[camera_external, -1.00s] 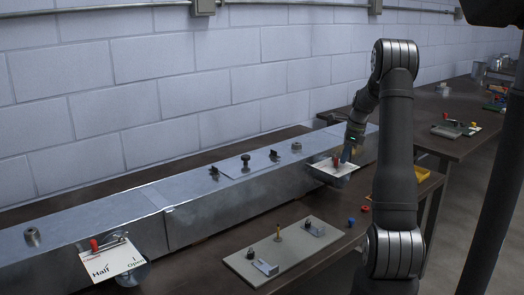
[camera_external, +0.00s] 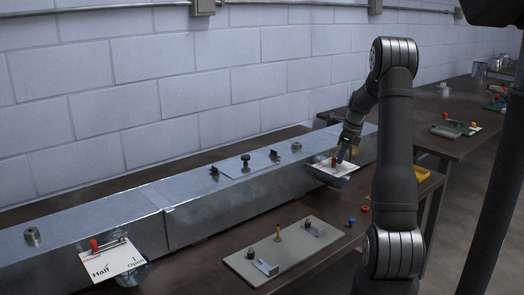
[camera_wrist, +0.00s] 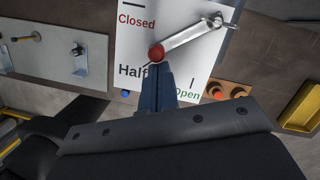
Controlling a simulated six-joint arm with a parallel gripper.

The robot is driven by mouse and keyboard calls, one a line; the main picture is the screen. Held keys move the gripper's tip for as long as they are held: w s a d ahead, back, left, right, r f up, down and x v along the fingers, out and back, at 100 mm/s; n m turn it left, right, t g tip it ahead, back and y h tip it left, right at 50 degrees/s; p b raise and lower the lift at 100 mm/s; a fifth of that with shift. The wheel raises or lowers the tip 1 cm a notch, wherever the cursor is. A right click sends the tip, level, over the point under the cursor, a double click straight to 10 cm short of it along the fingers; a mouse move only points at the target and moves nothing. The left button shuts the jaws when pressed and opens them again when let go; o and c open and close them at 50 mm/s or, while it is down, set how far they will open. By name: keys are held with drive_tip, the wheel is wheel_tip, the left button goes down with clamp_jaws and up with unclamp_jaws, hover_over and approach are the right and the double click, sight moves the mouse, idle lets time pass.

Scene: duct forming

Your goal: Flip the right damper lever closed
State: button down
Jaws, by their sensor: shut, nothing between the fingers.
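The right damper plate (camera_wrist: 185,70) is white, marked Closed, Half and Open. Its metal lever (camera_wrist: 192,37) ends in a red knob (camera_wrist: 156,52), which lies just above the Half label and below the Closed label. In the external view the plate (camera_external: 322,167) sits at the right part of the duct, with the red knob (camera_external: 334,162) on it. My gripper (camera_wrist: 157,70) is shut and empty. Its fingertips are right by the knob, on the Half/Open side; I cannot tell whether they touch. The gripper (camera_external: 340,159) is also over the plate in the external view.
The metal duct (camera_external: 225,200) runs along the wall. A left damper plate (camera_external: 112,262) with its own red knob is at the far left. A grey board with fittings (camera_external: 285,252) lies on the table in front. A yellow tray (camera_wrist: 300,110) is to the right.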

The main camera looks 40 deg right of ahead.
drive_tip(key=a+m, duration=0.1)
drive_tip(key=w+m, duration=0.1)
drive_tip(key=shift+w+a+m+h, duration=0.25)
drive_tip(key=shift+a+m+h, duration=0.05)
drive_tip(key=shift+a+m, duration=0.1)
drive_tip(key=shift+w+a, duration=0.35)
drive_tip(key=shift+w, duration=0.3)
drive_tip(key=shift+w+a, duration=0.3)
drive_tip(key=shift+w, duration=0.35)
drive_tip(key=s, duration=0.4)
drive_tip(key=shift+s+a, duration=0.15)
drive_tip(key=shift+a, duration=0.2)
drive_tip(key=v, duration=1)
drive_tip(key=shift+a, duration=0.45)
drive_tip(key=shift+f, duration=0.1)
